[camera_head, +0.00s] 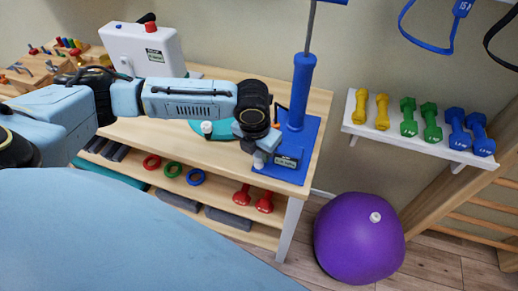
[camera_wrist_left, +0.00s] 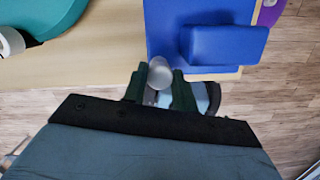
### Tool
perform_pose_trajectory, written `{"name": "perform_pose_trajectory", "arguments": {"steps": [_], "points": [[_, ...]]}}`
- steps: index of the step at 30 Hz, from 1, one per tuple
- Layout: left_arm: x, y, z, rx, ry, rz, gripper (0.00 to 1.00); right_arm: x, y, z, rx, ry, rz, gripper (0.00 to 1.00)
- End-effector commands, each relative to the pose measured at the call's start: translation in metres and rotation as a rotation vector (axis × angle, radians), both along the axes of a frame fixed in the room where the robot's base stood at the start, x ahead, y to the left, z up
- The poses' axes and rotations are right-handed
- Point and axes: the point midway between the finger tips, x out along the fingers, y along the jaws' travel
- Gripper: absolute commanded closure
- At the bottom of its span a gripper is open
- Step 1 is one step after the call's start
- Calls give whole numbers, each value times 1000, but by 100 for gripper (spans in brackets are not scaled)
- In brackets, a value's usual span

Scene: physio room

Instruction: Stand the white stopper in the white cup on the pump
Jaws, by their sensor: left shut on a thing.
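My left gripper (camera_head: 262,158) is low over the near-left part of the blue pump's base (camera_head: 311,137). In the left wrist view the gripper (camera_wrist_left: 160,84) is shut on a small pale round piece, which looks like the white stopper (camera_wrist_left: 159,75). The pump's blue upright cylinder (camera_head: 303,85) stands just right of my wrist. The pump base also shows in the left wrist view (camera_wrist_left: 168,17), beside the fingers. I cannot make out the white cup; gripper and held piece cover that spot. My right gripper is not in view.
A white piece (camera_head: 206,128) stands on a teal disc left of my wrist. A white box (camera_head: 143,50) is at the table's back. A purple ball (camera_head: 358,240) with a white plug (camera_head: 375,217) is on the floor. Dumbbells line a wall shelf (camera_head: 400,139).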

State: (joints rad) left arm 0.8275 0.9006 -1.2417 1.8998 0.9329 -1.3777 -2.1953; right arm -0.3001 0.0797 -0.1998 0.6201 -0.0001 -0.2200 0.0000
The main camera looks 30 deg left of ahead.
Motion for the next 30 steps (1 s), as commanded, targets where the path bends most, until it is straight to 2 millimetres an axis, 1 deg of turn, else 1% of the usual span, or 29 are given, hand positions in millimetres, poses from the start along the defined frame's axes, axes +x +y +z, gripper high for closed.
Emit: {"name": "perform_pose_trajectory", "arguments": {"steps": [7,8,12,13,26,30], "points": [[0,0,-4,0,0,-1,93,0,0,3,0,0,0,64],[0,0,-4,0,0,-1,69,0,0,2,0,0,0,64],[0,0,-4,0,0,-1,50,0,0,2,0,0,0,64],[0,0,-4,0,0,0,47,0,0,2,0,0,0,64],[0,0,-3,0,0,0,45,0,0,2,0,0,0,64],[0,0,0,0,0,0,45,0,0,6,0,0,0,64]]}}
